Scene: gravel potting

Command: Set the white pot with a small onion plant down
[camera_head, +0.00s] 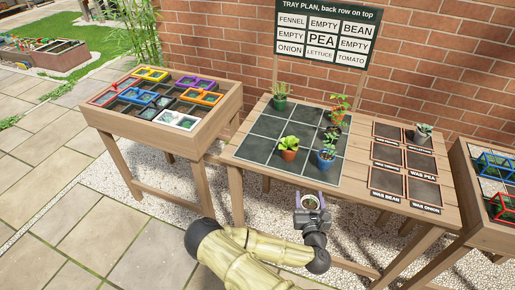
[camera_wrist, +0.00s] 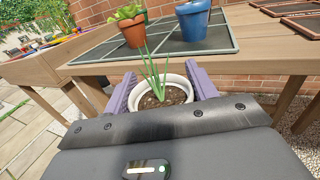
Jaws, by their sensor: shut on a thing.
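My gripper (camera_head: 312,204) is shut on the white pot (camera_wrist: 176,89) with a small onion plant, its fingers on either side of the pot. The thin green onion leaves (camera_wrist: 154,70) stand up from dark soil. The pot is in the air just off the table's front edge, below the tray. The dark gridded tray (camera_head: 256,152) lies on the wooden table; its front left square is bare. The sign (camera_head: 323,33) gives onion at front left, with lettuce and tomato beside it.
On the tray stand a terracotta pot (camera_head: 288,154), a blue pot (camera_head: 325,165), a green pot (camera_head: 279,104) and another pot (camera_head: 338,119) at back right. Labelled dark squares (camera_head: 387,180) lie to the right, with a small potted plant (camera_head: 422,134) on one. A raised crate table (camera_head: 160,106) stands left.

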